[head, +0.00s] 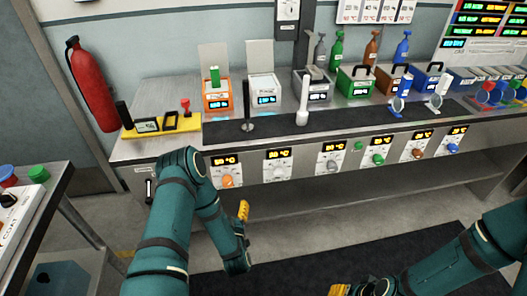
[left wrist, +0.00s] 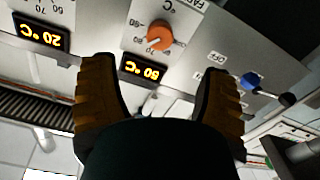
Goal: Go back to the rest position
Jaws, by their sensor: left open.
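My left gripper (head: 243,212) hangs in front of the bench, its yellow fingers below the front control panel. In the left wrist view the left gripper (left wrist: 160,68) is open, with its two fingers wide apart and nothing between them. Beyond the fingers are an orange knob (left wrist: 154,36) and a lit display (left wrist: 142,70); the fingers look clear of both. My right gripper (head: 340,289) shows only as a yellow fingertip at the bottom edge of the head view, and most of it is hidden or cut off.
The bench (head: 160,150) carries an orange module (head: 217,97) with a green block, a white module (head: 264,92), and several other modules and bottles. A yellow tray (head: 160,130) lies at its left end. A fire extinguisher (head: 90,85) hangs on the wall. A side table (head: 50,205) stands at left.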

